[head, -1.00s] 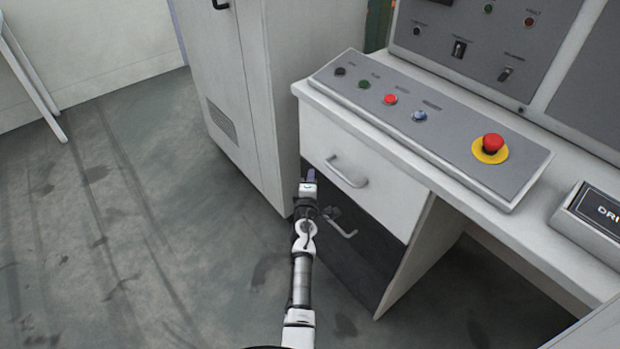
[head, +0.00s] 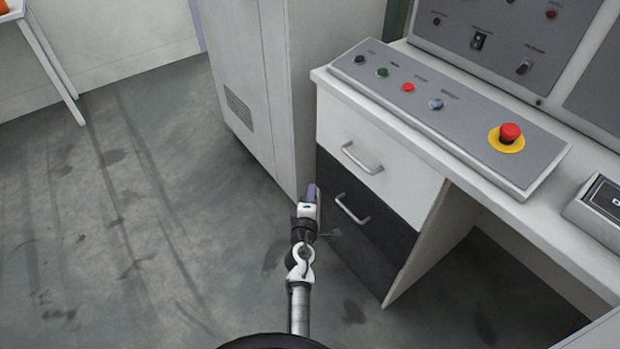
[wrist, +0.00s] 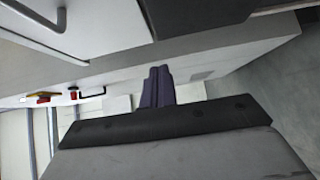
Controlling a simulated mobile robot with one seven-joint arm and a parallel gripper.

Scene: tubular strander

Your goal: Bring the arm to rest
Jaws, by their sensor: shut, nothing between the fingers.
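My gripper (head: 312,192) is at the end of my arm, in front of the drawer unit and beside the grey cabinet in the head view. Its fingers are together with nothing between them. The closed purple-grey fingers also show in the wrist view (wrist: 157,87), pointing away from the camera. My arm reaches up from the bottom middle of the head view, above the floor. I cannot tell whether the fingertips touch the cabinet or the drawers.
The drawer unit has a white upper drawer (head: 380,155) and a dark lower drawer (head: 365,225), both shut, with bar handles. Above is a button panel (head: 450,115) with a red emergency stop (head: 510,133). The cabinet (head: 250,90) stands left. Open floor (head: 130,230) lies further left.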

